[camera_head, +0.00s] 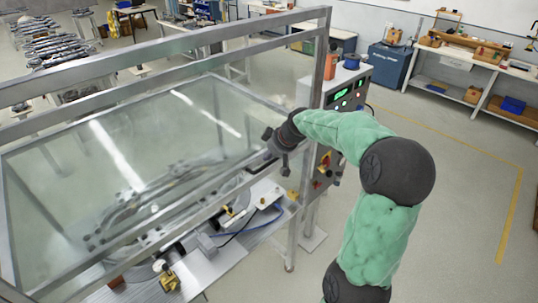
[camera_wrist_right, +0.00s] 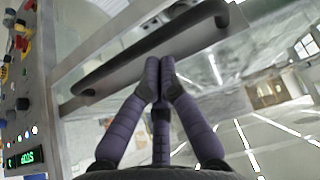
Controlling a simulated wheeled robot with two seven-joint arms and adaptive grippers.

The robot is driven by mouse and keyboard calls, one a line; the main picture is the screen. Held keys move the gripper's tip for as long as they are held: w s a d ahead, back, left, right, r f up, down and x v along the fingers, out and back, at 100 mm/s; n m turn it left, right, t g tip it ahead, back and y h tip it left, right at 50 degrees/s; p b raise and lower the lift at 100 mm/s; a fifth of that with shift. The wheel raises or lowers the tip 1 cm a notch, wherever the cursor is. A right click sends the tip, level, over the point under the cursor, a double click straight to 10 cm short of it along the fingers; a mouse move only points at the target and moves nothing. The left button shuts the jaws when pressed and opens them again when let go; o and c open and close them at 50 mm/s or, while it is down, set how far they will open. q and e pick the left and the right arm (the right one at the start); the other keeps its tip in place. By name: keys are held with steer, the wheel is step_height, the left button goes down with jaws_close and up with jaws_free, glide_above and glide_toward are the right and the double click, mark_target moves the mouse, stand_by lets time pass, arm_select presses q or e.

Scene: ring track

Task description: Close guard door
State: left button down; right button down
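The guard door (camera_head: 150,140) is a clear panel in a grey metal frame, in front of and above the ring track (camera_head: 150,205) in the head view. Its black bar handle (camera_wrist_right: 150,48) crosses the upper part of the right wrist view. My right gripper (camera_head: 272,140) is at the door's right end in the head view. In the right wrist view its two purple fingers (camera_wrist_right: 160,66) have their tips together just below the middle of the handle. I cannot tell whether the tips touch the handle. My left gripper is out of view.
A control panel (camera_head: 345,100) with lit buttons stands right of the door, close to my right arm; it also shows in the right wrist view (camera_wrist_right: 20,100). A metal post (camera_head: 318,80) stands between them. Open floor (camera_head: 460,190) lies to the right.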

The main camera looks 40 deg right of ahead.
step_height(320, 180, down, 43)
steer(key=b, duration=3.5)
steer(key=shift+s+a, duration=0.1)
steer(key=w+r+p+v, duration=0.1)
steer(key=p+v, duration=0.4)
steer(key=v, duration=0.8)
steer(key=shift+w+r, duration=0.4)
steer(key=shift+w, duration=0.4)
